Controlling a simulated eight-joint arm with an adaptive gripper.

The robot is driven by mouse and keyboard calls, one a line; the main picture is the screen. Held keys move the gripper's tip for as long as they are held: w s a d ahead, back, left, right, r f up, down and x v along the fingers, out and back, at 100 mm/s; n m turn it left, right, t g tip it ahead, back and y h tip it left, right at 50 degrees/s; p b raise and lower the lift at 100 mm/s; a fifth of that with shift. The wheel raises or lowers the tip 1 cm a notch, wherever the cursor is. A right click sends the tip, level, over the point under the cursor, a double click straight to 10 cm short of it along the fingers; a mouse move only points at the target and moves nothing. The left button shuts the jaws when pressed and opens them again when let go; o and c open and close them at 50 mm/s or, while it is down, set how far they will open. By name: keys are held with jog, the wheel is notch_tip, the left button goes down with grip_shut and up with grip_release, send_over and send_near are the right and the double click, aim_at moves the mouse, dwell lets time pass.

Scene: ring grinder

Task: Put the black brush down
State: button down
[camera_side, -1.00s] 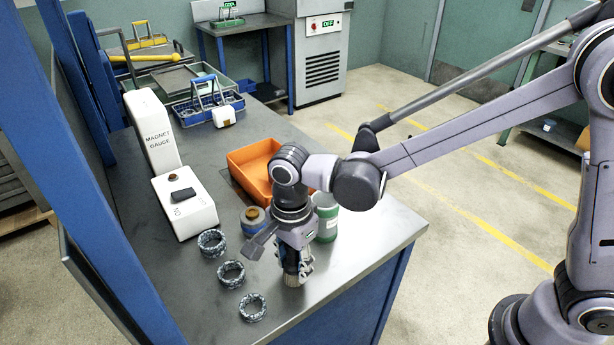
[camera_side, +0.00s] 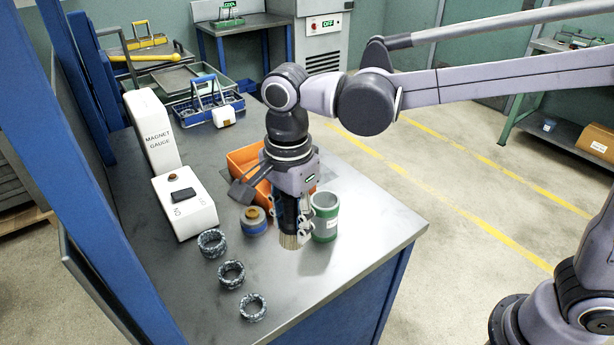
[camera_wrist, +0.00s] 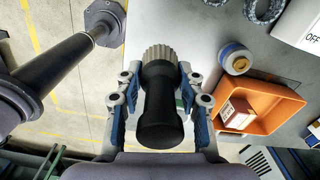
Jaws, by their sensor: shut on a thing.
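The black brush (camera_wrist: 160,112) is held upright between both fingers of my gripper (camera_wrist: 160,100) in the wrist view, its pale bristles (camera_wrist: 158,55) pointing away from me. In the side view my gripper (camera_side: 291,222) points down over the front part of the steel bench (camera_side: 370,225). The bristles (camera_side: 289,241) show below the fingers, and the handle is mostly hidden by them. The brush appears to be above the bench top. A green-banded canister (camera_side: 325,217) stands close to the right of the brush in the side view.
A blue-grey roll (camera_side: 255,221) and several speckled rings (camera_side: 231,274) lie left of the gripper. An orange bin (camera_side: 243,160) is behind it, with a box inside. A white control box (camera_side: 184,203) stands farther left. The bench's front right is clear.

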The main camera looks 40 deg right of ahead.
jog(key=r, duration=0.5)
jog(key=shift+w+d, duration=0.15)
jog(key=shift+d, duration=0.15)
jog(key=w+d, duration=0.1)
jog(key=d, duration=3.4)
jog(key=w+a+f, duration=0.2)
jog(key=a+f, duration=0.1)
jog(key=f, duration=0.1)
jog(key=w+a+f, duration=0.2)
jog(key=a+f, duration=0.1)
jog(key=f, duration=0.1)
jog(key=w+a+f, duration=0.2)
jog(key=a+f, duration=0.1)
jog(key=f, duration=0.1)
jog(key=shift+w+a, duration=0.3)
jog(key=shift+w, duration=0.05)
jog(key=shift+f, duration=2.05)
jog(key=shift+f, duration=0.1)
